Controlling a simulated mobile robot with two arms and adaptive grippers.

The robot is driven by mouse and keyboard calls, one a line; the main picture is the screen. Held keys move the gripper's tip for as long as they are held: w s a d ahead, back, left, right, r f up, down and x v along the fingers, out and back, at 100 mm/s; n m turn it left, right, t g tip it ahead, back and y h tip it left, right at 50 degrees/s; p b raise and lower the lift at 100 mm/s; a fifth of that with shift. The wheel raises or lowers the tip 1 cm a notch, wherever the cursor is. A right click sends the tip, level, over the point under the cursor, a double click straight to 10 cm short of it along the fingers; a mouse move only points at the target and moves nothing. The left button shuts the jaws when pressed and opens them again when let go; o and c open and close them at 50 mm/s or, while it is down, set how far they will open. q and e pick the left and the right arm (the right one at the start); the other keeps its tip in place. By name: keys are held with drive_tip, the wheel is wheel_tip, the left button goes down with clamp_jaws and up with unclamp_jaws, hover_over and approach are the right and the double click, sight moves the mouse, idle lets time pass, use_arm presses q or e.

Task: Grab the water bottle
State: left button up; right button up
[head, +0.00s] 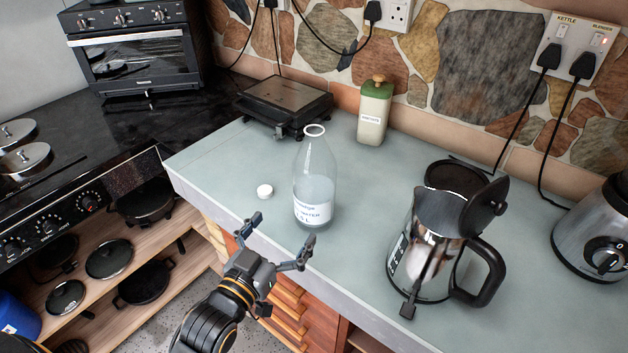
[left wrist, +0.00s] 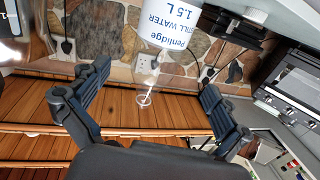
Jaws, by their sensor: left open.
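The water bottle (head: 313,175) is clear, with a white label and an open neck. It stands upright on the grey-green counter near its front edge. My left gripper (head: 285,228) is open and empty, in front of the bottle with its fingers spread toward it. In the left wrist view the bottle (left wrist: 166,27) appears upside down beyond and between the open fingers (left wrist: 155,76). The fingers look apart from the bottle. A small white cap (head: 265,191) lies on the counter left of the bottle. My right gripper is not in view.
A steel kettle (head: 434,245) stands right of the bottle, with a blender (head: 597,235) farther right. A black grill (head: 284,100) and a green-topped container (head: 374,112) stand behind. The counter is clear between bottle and kettle. A stove (head: 70,170) is at left.

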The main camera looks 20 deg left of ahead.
sight(304, 198)
use_arm(q)
drive_tip(key=w, duration=0.2)
drive_tip(key=w+p, duration=0.1)
drive_tip(key=w, duration=0.1)
drive_tip(key=shift+w+d+r, duration=0.1)
drive_tip(key=shift+d+r, duration=0.05)
drive_tip(key=shift+r, duration=0.15)
drive_tip(key=w, duration=0.3)
drive_tip(key=shift+w+d+f+p, duration=0.15)
drive_tip(key=shift+w+d+p, duration=0.15)
drive_tip(key=shift+w+d, duration=0.15)
drive_tip(key=shift+w, duration=0.35)
drive_tip(key=w, duration=0.1)
drive_tip(key=w+p, duration=0.1)
drive_tip(key=w, duration=0.2)
drive_tip(key=shift+w+d+f+p, duration=0.3)
drive_tip(key=shift+d+p, duration=0.05)
drive_tip(key=shift+d, duration=0.05)
drive_tip(key=shift+s, duration=0.1)
drive_tip(key=c, duration=1.4)
drive_tip(key=shift+r, duration=0.2)
drive_tip(key=shift+c, duration=1.3)
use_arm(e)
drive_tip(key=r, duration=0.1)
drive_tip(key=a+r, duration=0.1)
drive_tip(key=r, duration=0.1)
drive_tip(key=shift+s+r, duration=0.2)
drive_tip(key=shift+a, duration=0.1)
